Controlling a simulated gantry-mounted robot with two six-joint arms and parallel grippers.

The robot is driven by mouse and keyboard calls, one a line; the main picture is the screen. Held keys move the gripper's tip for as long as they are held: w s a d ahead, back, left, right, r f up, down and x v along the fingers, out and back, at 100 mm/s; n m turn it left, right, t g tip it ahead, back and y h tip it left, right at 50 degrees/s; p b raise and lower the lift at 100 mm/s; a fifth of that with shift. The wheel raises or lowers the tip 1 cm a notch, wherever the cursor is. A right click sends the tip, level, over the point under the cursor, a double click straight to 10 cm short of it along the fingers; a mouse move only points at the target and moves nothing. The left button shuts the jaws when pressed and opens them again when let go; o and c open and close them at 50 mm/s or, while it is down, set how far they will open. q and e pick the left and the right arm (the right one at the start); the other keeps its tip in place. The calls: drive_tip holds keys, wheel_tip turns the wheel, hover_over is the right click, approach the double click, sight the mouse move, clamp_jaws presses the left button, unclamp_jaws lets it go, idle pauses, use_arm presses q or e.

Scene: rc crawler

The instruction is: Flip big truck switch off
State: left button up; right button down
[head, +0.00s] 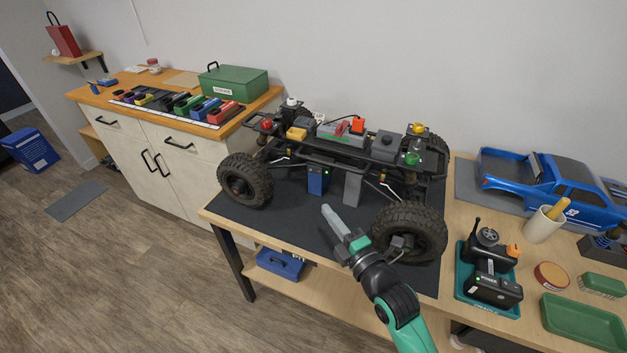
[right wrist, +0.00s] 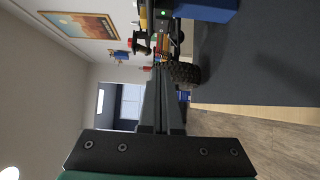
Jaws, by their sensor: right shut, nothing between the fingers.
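The big truck is a bare black crawler chassis (head: 347,148) with large knobbly tyres, standing on a black mat (head: 290,215) on the workbench. A grey-and-green unit with a red part (head: 341,129) sits on top of the chassis. A blue box (head: 318,180) hangs at its near side; a small green light shows beside a blue block (right wrist: 205,6) in the right wrist view. I cannot make out which part is the switch. My right gripper (head: 328,209) is shut and empty in front of the chassis, left of the near right wheel (head: 409,232), touching nothing visible. My left gripper is out of view.
A transmitter (head: 490,262) in a teal tray, a cup (head: 543,226), a green tray (head: 583,322) and a blue truck body (head: 545,180) are on the right. A cabinet (head: 190,150) with a green toolbox (head: 233,82) stands on the left. The mat's front is clear.

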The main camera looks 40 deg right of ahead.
sight(315, 170)
drive_tip(key=d+b+x, duration=0.2)
drive_tip(key=x, duration=1)
drive_tip(key=shift+d, duration=0.4)
drive_tip(key=shift+b, duration=0.3)
